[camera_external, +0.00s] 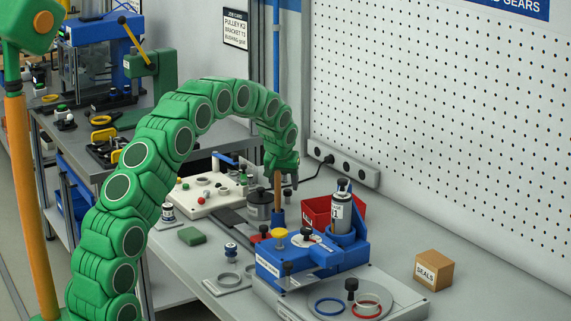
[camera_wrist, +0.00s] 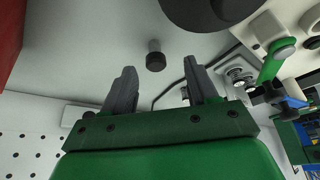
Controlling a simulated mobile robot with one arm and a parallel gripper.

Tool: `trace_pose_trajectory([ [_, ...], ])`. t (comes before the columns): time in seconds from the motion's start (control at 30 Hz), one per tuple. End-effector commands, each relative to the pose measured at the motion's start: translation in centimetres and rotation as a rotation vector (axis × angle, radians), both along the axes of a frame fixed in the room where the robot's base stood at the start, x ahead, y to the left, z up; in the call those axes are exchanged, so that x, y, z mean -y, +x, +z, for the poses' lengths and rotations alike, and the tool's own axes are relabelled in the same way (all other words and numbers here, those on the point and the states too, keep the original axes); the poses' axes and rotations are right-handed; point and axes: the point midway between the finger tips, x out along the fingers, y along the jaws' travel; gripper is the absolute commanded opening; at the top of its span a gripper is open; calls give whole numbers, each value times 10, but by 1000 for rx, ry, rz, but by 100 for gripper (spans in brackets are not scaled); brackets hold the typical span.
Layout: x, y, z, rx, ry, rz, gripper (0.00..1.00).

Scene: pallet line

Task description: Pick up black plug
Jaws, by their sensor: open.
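In the wrist view, a small black plug (camera_wrist: 155,56) stands on the grey bench top. It appears between and just beyond the two grey fingers of my gripper (camera_wrist: 159,72), apart from both. The fingers are spread, with nothing between them. In the external view my gripper (camera_external: 285,183) points down over the back of the bench, near the wall. I cannot pick out this plug there; the gripper and the things in front seem to hide it.
A red bin (camera_external: 317,212) stands right of my gripper, and a dark round metal part (camera_external: 260,204) stands to its left. A blue fixture (camera_external: 312,254) is in front. A power strip (camera_external: 343,164) with a cable runs along the wall. The bench near the seals box (camera_external: 433,270) has free room.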

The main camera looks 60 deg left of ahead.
Motion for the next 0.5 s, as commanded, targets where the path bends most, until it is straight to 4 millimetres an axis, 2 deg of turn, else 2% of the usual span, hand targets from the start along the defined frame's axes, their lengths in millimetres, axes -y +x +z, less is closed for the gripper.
trace_pose_trajectory([
  [0.5,-10,19,-40,-3,-1,0,58],
])
